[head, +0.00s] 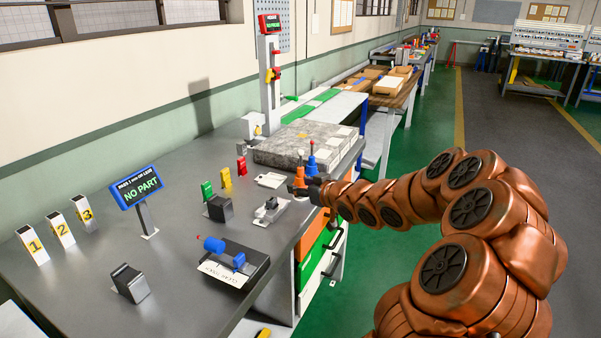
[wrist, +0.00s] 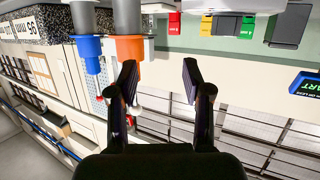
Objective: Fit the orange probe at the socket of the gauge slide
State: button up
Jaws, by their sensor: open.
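The orange probe (head: 299,176) stands at the near edge of the granite block, beside a blue one (head: 311,162). My gripper (head: 312,193) is close to it, partly hidden by my arm. In the wrist view the scene is upside down, and my gripper (wrist: 160,72) is open with nothing between its fingers. There the orange probe (wrist: 129,46) is by the left fingertip, outside the gap; whether they touch is unclear. The gauge slide (head: 270,75), with yellow and red parts, is on the upright column behind the block. Its socket is too small to make out.
The granite block (head: 292,153) stands between my gripper and the gauge column. A "NO PART" display (head: 139,187), a blue part on a black tray (head: 262,263) and small coloured blocks occupy the bench (head: 178,262). The air above the block is clear.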

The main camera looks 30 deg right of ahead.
aim_at(301, 167)
jog(key=d+t, duration=0.1)
jog(key=d+y, duration=0.1)
jog(key=s+d+t, duration=0.1)
jog(key=shift+s+d+r+t, duration=0.1)
jog(key=shift+d+r+t, duration=0.2)
jog(key=shift+d, duration=0.1)
jog(key=shift+n+t+y, duration=0.3)
jog(key=shift+y, duration=0.1)
jog(key=shift+w+a+r+p, duration=0.1)
jog(key=shift+w+r+p, duration=0.15)
jog(key=shift+w, duration=0.55)
jog(key=shift+w+r+p, duration=0.1)
jog(key=shift+w+p, duration=0.1)
jog(key=shift+w, duration=0.6)
jog(key=shift+w+a+r+p, duration=0.1)
jog(key=shift+w+r+p, duration=0.15)
jog(key=shift+w, duration=0.55)
jog(key=shift+w+f, duration=0.15)
jog(key=shift+w, duration=1.05)
grip_shut()
